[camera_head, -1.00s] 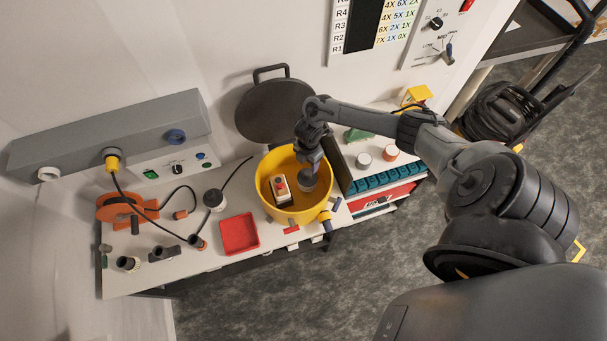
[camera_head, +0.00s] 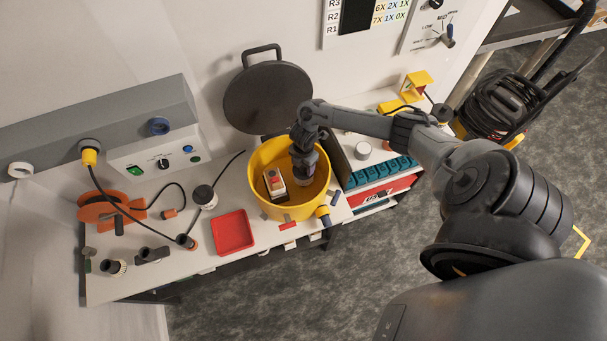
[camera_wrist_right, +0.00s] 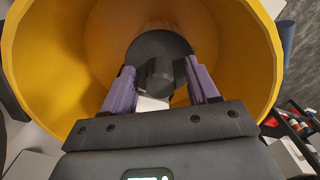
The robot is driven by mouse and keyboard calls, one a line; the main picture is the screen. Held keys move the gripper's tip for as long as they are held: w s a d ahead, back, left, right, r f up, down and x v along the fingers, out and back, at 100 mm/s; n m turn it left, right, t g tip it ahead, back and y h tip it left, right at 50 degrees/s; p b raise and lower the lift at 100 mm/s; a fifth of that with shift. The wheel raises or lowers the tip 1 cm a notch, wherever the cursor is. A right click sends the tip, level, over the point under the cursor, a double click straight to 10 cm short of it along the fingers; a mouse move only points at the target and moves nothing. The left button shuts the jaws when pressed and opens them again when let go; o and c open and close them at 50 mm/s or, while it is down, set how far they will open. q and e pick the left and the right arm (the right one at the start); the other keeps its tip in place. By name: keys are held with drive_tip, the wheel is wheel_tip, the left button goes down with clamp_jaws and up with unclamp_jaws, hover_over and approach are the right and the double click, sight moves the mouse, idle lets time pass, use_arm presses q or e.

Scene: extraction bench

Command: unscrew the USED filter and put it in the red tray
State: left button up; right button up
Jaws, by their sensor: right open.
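A round dark filter (camera_wrist_right: 160,45) with a grey angular knob (camera_wrist_right: 160,76) sits inside the yellow drum (camera_head: 255,196), seen in the right wrist view. I read no USED mark on it. My right gripper (camera_wrist_right: 160,68) is open inside the drum, its purple fingers on either side of the knob; contact cannot be told. In the head view my right gripper (camera_head: 302,172) reaches down into the drum and mostly hides the filter. The red tray (camera_head: 233,232) lies empty on the bench, left of the drum. My left gripper is out of view.
A white block with a red top (camera_head: 274,183) is in the drum, beside my gripper. The dark round lid (camera_head: 268,98) stands open behind the drum. A white-topped jar (camera_head: 362,150) and a teal rack (camera_head: 382,170) are on the right. Cables and an orange reel (camera_head: 98,208) lie left.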

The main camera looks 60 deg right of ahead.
drive_tip(key=shift+r+p, duration=0.15)
drive_tip(key=shift+p, duration=0.15)
drive_tip(key=m+p, duration=0.6)
drive_tip(key=shift+a+r, duration=0.1)
drive_tip(key=shift+r, duration=0.3)
drive_tip(key=m+p, duration=0.1)
drive_tip(key=m, duration=0.1)
drive_tip(key=m+p, duration=0.1)
drive_tip(key=m, duration=0.1)
drive_tip(key=m+p, duration=0.1)
drive_tip(key=m, duration=0.1)
drive_tip(key=shift+f+m+p, duration=0.25)
drive_tip(key=shift+m+p, duration=0.15)
drive_tip(key=shift+f+m, duration=0.2)
drive_tip(key=shift+m, duration=0.8)
drive_tip(key=shift+f, duration=0.1)
drive_tip(key=shift+c, duration=0.2)
